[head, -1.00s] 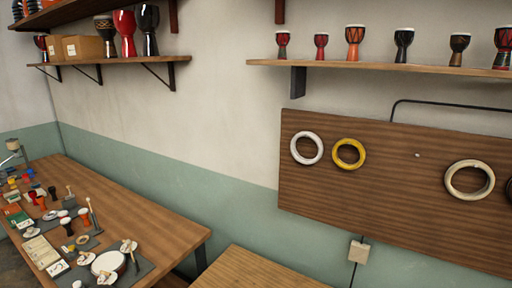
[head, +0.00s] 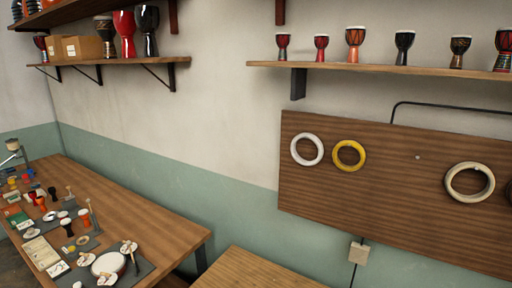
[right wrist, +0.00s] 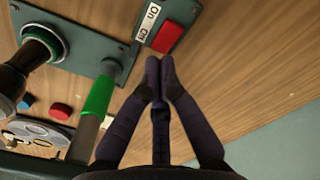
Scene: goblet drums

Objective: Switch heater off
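In the right wrist view, my right gripper (right wrist: 160,80) has its dark fingers together at the tips, with nothing seen between them. Just beyond the tips is a red switch (right wrist: 167,38) on a grey-green plate, beside a white label (right wrist: 148,20) with dark, rotated lettering. The fingertips appear close to the switch; I cannot tell whether they touch it. Which way the switch is set is unclear. No heater body can be made out for certain. My left gripper is in neither current view.
A green-handled lever (right wrist: 97,98) and a dark piece in a ring (right wrist: 40,44) are left of the right gripper. In the head view, a cluttered table (head: 160,225) stands left, and a ring board (head: 390,200) and a small corded box (head: 359,253) are on the wall.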

